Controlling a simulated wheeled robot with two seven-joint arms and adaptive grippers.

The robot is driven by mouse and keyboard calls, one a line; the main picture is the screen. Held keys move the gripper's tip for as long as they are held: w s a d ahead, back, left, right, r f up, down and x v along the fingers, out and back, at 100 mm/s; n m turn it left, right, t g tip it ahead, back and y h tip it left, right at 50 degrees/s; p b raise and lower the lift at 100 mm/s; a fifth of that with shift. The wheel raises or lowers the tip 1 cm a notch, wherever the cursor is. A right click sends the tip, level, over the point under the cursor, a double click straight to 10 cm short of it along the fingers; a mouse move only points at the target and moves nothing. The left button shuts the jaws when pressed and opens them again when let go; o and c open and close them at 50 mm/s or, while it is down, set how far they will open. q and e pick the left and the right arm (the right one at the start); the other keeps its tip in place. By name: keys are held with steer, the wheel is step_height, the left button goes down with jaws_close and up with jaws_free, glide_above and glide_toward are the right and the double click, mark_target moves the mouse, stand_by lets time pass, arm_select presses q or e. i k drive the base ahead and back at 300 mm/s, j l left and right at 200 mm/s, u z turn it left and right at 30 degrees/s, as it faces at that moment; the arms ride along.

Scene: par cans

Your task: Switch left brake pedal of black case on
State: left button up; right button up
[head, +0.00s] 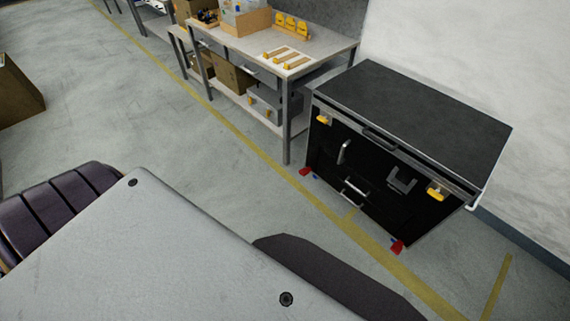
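The black case (410,112) stands upright on the floor at the right of the head view, against the white wall. Its front has a silver handle, a dark bracket and two yellow latches. A red brake pedal (305,171) with a bit of blue beside it sits at the case's lower left front corner. Another red pedal (397,247), also with blue beside it, sits at the lower right front corner. The pedals are too small to tell whether they are up or down. Neither of my grippers is in view.
A metal workbench (325,48) with boxes, yellow items and a lower shelf stands left of the case. A cardboard box (18,97) is at the far left. Yellow lines (245,128) mark the floor. The floor in front of the bench is open. My own body fills the bottom.

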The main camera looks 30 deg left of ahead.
mark_target(304, 172)
steer(key=u, duration=0.85)
